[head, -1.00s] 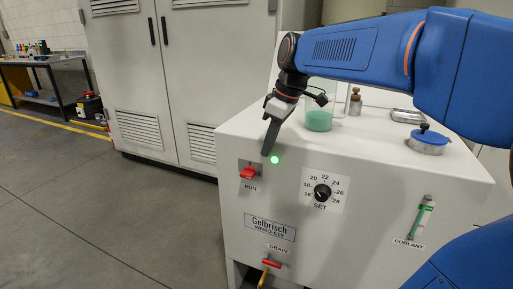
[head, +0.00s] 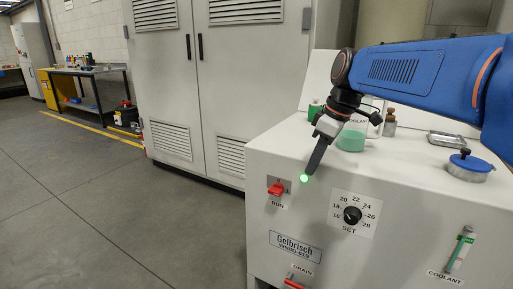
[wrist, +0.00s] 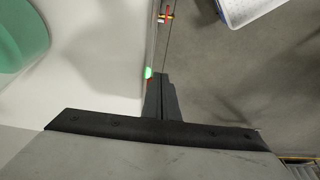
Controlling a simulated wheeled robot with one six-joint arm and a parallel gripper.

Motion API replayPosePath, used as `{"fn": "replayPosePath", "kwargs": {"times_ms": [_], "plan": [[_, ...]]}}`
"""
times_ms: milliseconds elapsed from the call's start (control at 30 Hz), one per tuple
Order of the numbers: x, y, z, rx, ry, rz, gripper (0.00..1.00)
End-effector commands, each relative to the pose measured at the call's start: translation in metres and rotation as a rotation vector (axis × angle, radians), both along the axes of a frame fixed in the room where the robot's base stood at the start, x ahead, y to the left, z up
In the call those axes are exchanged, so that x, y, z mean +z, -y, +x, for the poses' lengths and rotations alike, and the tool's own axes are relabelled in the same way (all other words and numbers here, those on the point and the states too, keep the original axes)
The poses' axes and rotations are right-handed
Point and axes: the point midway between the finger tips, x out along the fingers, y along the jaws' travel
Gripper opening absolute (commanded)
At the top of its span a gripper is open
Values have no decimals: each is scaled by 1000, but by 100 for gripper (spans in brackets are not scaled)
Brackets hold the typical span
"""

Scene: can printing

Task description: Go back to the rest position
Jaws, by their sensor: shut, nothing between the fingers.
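My gripper (head: 312,170) is shut and empty. In the head view its fingers point down and slightly left, just in front of the white machine's front face near the top edge, beside a lit green lamp (head: 304,178). The red RUN switch (head: 276,189) is a little below and left of the fingertips. In the wrist view the shut fingers (wrist: 161,80) lie together near the machine's edge, and the green lamp (wrist: 148,72) glows just left of the tips. Nothing is held.
The machine (head: 262,230) carries a SET dial (head: 352,215), a DRAIN handle (head: 297,284) and a coolant gauge (head: 461,250). Open floor (head: 110,205) lies to the left.

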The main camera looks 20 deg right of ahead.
Motion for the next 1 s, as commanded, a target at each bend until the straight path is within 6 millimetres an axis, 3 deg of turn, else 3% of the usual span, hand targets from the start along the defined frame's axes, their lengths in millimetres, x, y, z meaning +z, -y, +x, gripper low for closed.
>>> {"fn": "replayPosePath", "kwargs": {"times_ms": [167,267,700,833,1000], "plan": [[-7,-3,-11,-39,0,-4,0],[-20,-8,-30,-116,1,-12,0],[-119,-20,-136,-591,66,1,0],[-144,-20,-157,-692,91,21,0],[-163,-19,-170,-767,110,41,0]]}}
